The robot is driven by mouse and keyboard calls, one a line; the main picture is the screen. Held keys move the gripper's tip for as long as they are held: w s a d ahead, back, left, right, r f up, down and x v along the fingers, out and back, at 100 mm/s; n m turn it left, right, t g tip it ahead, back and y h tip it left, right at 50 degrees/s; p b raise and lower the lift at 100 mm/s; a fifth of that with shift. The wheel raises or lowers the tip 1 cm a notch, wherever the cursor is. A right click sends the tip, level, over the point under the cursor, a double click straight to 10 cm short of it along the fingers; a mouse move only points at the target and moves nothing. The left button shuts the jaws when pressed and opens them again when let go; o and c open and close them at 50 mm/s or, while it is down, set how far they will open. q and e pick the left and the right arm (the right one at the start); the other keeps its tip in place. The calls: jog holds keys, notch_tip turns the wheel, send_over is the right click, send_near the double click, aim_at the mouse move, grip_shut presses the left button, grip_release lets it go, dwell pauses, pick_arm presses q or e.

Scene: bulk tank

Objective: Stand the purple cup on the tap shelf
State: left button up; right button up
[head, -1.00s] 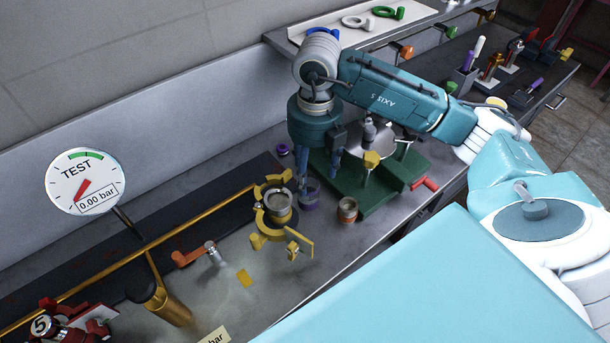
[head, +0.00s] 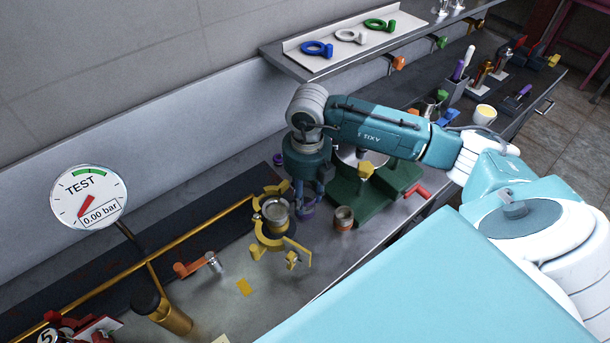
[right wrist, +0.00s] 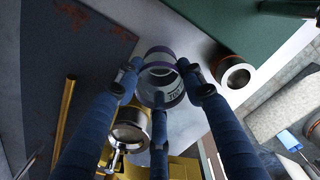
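The purple cup (head: 307,209) stands on the bench between the yellow clamp and a copper-coloured cup. In the right wrist view the cup (right wrist: 160,60) shows its purple band and a grey side with dark lettering. My right gripper (head: 309,200) points down over the cup. In the right wrist view its three blue fingers (right wrist: 158,82) surround the cup, tips close against it; whether they press on it is unclear. The raised shelf (head: 350,65) at the back has orange and green taps (head: 398,62) along its front edge. My left gripper is out of view.
The yellow clamp (head: 266,238) and its metal fitting stand close left of the cup. The copper-coloured cup (head: 344,218) is close right, by the green base (head: 377,210). A white tray (head: 342,52) with blue, white and green rings lies on the shelf.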

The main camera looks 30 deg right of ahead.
jog(key=shift+c, duration=0.4)
notch_tip(320, 180, up, 10)
jog(key=b, duration=0.2)
jog(key=shift+w+r+b, duration=0.1)
jog(key=shift+w+b, duration=0.05)
jog(key=shift+b, duration=0.15)
notch_tip(320, 180, up, 10)
jog(key=shift+f+p, duration=0.1)
jog(key=shift+p, duration=0.3)
